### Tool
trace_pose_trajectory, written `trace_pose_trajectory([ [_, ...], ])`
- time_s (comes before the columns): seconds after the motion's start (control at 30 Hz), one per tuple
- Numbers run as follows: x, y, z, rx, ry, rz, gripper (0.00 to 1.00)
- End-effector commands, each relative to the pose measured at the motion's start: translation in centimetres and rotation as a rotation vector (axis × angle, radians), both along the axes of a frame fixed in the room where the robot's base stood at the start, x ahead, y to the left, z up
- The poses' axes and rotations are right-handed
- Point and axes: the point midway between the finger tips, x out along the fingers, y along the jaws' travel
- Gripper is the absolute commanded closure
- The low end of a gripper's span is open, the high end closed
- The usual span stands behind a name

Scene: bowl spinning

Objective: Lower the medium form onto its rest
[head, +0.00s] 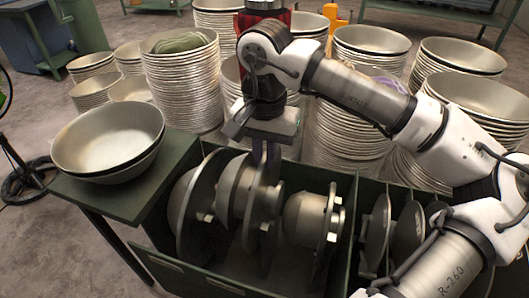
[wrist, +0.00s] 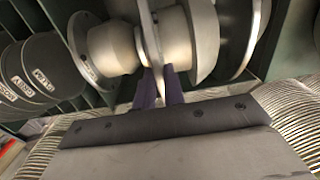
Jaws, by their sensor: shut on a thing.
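My gripper (head: 266,155) points down over the green rack and is shut on the thin upright plate of the medium form (head: 237,187), a grey metal dome. In the wrist view its two purple fingers (wrist: 160,84) stand on either side of this plate (wrist: 152,40). The form is upright, between the larger form (head: 183,205) on its left and the smaller form (head: 303,215) on its right. The rack's walls and neighbouring forms hide its lower edge and its rest, so I cannot tell whether it touches the rest.
The green rack (head: 345,190) has dividers close around the forms. Several thinner discs (head: 377,232) stand in its right part; labelled discs (wrist: 30,70) show in the wrist view. Bowls (head: 108,140) sit on a green side table. Tall bowl stacks (head: 185,85) crowd behind.

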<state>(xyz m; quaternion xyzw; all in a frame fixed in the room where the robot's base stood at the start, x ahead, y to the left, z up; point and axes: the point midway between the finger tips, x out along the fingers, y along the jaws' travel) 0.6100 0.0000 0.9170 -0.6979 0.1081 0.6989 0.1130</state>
Motion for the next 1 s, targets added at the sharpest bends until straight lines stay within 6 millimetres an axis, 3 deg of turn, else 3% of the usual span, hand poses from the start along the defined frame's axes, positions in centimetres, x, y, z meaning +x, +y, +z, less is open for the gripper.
trace_pose_trajectory([
  [1.0,0.0,0.0,-2.2,0.001,-0.001,0.0,1.0],
])
